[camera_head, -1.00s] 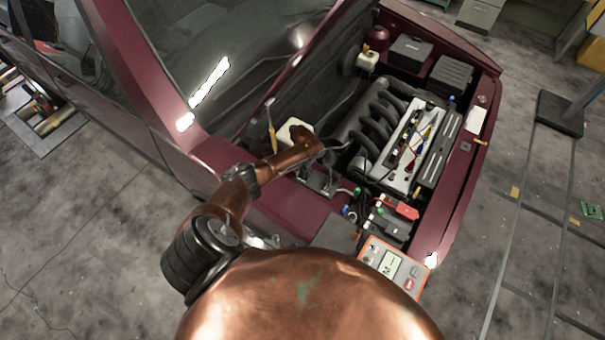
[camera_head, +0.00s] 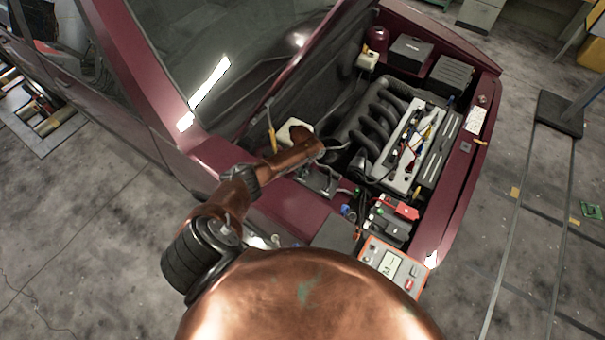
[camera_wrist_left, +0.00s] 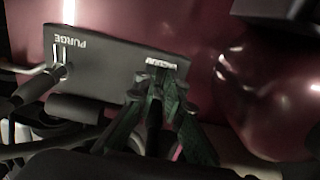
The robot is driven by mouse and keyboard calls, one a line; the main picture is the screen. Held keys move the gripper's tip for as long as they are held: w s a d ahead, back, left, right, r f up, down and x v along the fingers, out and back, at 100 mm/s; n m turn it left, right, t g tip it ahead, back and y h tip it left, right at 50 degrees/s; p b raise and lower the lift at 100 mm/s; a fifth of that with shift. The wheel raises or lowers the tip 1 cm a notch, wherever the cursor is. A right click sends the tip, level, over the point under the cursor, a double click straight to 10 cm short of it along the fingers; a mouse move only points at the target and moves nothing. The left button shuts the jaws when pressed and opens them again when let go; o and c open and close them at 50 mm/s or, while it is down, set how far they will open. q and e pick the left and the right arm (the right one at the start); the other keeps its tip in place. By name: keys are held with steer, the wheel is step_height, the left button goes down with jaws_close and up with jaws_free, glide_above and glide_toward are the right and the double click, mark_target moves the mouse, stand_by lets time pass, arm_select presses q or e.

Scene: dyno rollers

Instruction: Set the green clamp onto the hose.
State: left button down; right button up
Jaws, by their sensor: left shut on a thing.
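My left arm reaches over the car's fender in the head view, with its hand (camera_head: 312,152) above the near side of the engine bay; its fingertips are hidden there. In the left wrist view my left gripper (camera_wrist_left: 158,88) shows dark green fingers drawn close together, shut on the green clamp (camera_wrist_left: 168,92), which is dark and hard to separate from the fingers. The gripper is in front of a grey box (camera_wrist_left: 100,62) marked PURGE, at its second label. Dark hoses (camera_wrist_left: 72,108) run at the left; which one is the task's hose I cannot tell. My right gripper is out of view.
The engine (camera_head: 400,150) lies beyond the hand. A battery with a red cover (camera_head: 402,209) and an orange tester (camera_head: 392,268) are near the bay's front.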

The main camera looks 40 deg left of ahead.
arm_select(q)
steer(key=shift+r+p, duration=1.45)
steer(key=shift+r, duration=0.1)
steer(key=shift+f, duration=0.1)
steer(key=c, duration=2)
jaws_free()
step_height(320, 180, up, 12)
